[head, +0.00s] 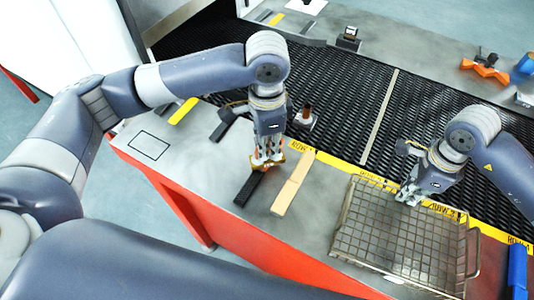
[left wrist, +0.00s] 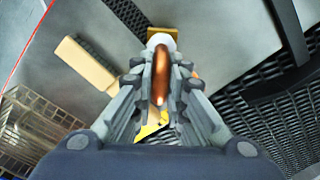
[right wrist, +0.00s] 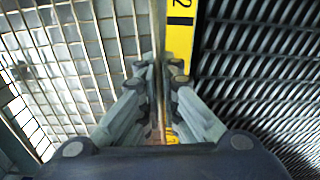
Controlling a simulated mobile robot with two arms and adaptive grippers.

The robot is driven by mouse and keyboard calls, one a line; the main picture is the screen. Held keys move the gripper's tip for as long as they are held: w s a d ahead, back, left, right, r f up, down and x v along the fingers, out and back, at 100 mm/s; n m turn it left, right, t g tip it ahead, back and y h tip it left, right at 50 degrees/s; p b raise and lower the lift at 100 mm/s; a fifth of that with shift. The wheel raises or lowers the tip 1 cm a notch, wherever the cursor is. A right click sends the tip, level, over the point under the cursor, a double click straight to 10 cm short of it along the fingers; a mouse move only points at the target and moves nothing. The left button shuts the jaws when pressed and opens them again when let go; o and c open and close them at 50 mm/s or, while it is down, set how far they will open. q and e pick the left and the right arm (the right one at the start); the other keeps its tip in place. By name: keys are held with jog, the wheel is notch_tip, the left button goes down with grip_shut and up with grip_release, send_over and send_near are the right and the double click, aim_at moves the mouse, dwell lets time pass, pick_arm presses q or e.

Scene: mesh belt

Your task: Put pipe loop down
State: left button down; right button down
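The copper-coloured pipe loop (left wrist: 161,75) shows nearly edge-on in the left wrist view, between the fingers of my left gripper (left wrist: 161,88). The fingers close on it from both sides. In the head view my left gripper (head: 268,160) points down, low over the grey table (head: 225,172), and hides most of the loop. A yellow-gold piece (head: 283,168) shows right at its fingertips; I cannot tell whether the loop touches it. My right gripper (head: 409,194) is at the far rim of the wire basket (head: 345,226), with the rim between its nearly closed fingers (right wrist: 159,78).
A black bar (head: 247,190) and a pale wooden block (head: 293,184) lie just in front of my left gripper. A copper-topped piece (head: 305,114) stands behind it. The black mesh belt (head: 345,92) runs beyond the table's yellow edge tape. A blue object (head: 517,268) is right of the basket.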

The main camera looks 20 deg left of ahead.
pick_arm(q)
notch_tip(320, 180, up, 10)
jog(key=shift+r, duration=0.1)
jog(key=s+d+f+m, duration=0.15)
jog(key=d+m, duration=0.35)
jog(key=d, duration=1)
jog(key=m, duration=0.4)
send_over(371, 217)
notch_tip(371, 217, down, 10)
jog(key=shift+f, duration=0.25)
jog(key=shift+f, duration=0.2)
jog(key=c, duration=1.6)
grip_release()
